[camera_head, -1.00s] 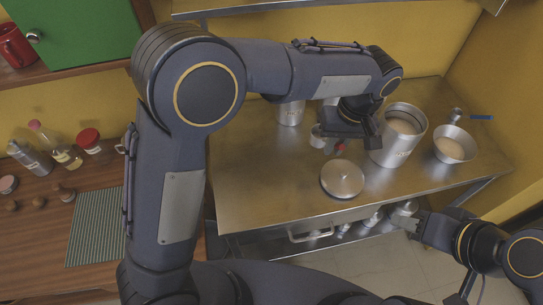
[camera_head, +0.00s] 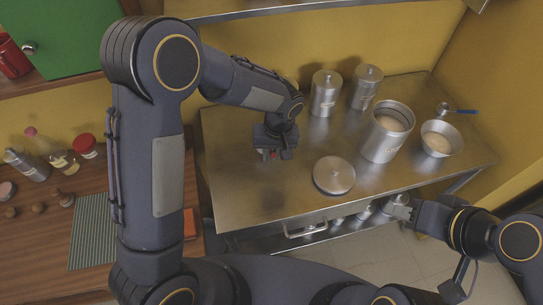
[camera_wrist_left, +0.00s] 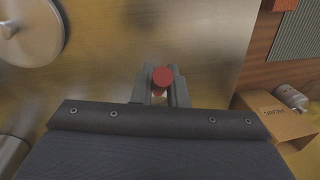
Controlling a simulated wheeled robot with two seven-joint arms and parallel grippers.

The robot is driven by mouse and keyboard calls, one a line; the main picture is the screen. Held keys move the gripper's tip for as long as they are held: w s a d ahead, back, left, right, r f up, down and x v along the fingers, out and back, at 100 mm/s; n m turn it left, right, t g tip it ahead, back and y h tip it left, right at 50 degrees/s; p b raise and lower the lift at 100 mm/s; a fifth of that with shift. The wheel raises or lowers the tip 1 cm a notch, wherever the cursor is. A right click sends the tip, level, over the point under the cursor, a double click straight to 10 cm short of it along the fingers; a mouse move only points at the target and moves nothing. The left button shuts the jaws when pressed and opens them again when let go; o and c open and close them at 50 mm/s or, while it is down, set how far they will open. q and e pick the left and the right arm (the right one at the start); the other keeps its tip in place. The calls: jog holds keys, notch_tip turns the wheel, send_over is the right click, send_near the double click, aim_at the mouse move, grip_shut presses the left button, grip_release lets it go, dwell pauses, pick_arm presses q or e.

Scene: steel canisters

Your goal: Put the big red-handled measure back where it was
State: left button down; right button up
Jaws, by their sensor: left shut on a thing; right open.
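My left gripper (camera_head: 273,153) is over the left part of the steel table (camera_head: 235,190), apart from the canisters. It is shut on the red-handled measure; a bit of red shows below the fingers in the head view. In the left wrist view the round red handle end (camera_wrist_left: 163,78) sits between the fingers (camera_wrist_left: 161,92). The measure's cup is hidden, and I cannot tell whether it touches the table. My right gripper (camera_head: 397,208) is open and empty at the table's front right edge.
An open canister of pale powder (camera_head: 385,139) stands right, its loose lid (camera_head: 333,176) lying front-left of it. Two lidded canisters (camera_head: 325,95) (camera_head: 366,88) stand behind. A filled bowl (camera_head: 440,140) and a blue-handled measure (camera_head: 455,110) are far right. The table's left part is clear.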

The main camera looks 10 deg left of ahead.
pick_arm(q)
jog(key=shift+f, duration=1.4)
jog(key=shift+f, duration=0.2)
jog(key=c, duration=1.4)
grip_release()
jog(key=shift+r, duration=0.1)
jog(key=shift+c, duration=0.2)
